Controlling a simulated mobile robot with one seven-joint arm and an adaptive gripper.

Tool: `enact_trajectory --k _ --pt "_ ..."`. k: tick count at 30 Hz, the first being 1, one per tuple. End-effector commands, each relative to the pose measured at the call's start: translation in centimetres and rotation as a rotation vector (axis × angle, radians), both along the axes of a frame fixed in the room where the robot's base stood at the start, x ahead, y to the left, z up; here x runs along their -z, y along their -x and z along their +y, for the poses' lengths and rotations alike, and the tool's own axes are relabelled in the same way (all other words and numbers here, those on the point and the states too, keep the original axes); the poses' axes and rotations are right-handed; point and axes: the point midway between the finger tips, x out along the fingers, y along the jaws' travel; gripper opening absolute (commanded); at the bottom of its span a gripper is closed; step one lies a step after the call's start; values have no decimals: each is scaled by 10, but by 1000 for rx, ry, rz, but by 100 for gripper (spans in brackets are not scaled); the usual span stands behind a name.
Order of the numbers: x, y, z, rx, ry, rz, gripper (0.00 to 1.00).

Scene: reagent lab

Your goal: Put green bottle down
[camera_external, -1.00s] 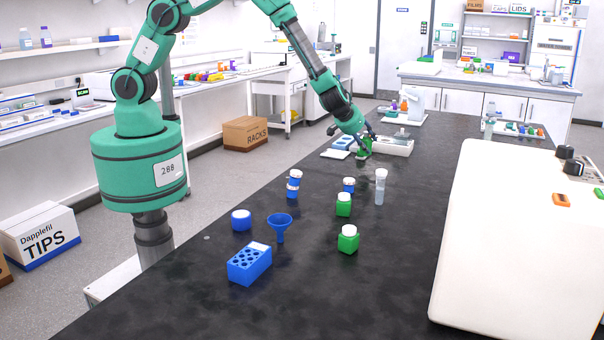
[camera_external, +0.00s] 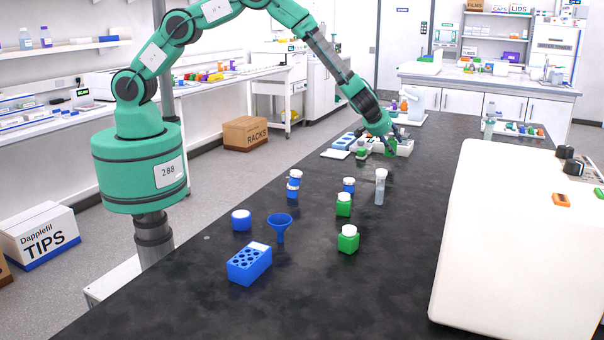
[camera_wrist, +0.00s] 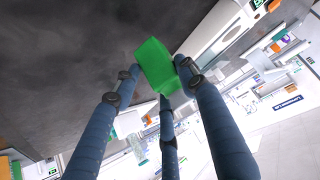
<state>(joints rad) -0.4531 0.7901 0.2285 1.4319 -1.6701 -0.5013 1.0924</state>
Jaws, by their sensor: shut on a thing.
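In the external view, my gripper (camera_external: 389,148) is small and far off, over the far part of the dark bench (camera_external: 300,300). It is shut on the bottle, which is mostly hidden there by the fingers. Whether the bottle touches the bench cannot be told.
Another green bottle (camera_external: 361,152) stands just left of my gripper. Two green bottles (camera_external: 344,207) (camera_external: 348,242), a clear tube (camera_external: 380,188), blue bottles (camera_external: 294,186) and a blue funnel (camera_external: 280,224) stand nearer. Bare bench lies right of them.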

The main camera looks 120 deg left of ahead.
Motion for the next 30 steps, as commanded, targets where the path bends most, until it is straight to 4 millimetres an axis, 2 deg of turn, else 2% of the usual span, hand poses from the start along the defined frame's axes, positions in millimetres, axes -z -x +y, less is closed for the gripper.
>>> enact_trajectory --k 7,16,30 --pt "5 0 0 0 0 0 12" --pt "34 0 0 0 0 0 12" --pt "37 0 0 1 0 1 12"
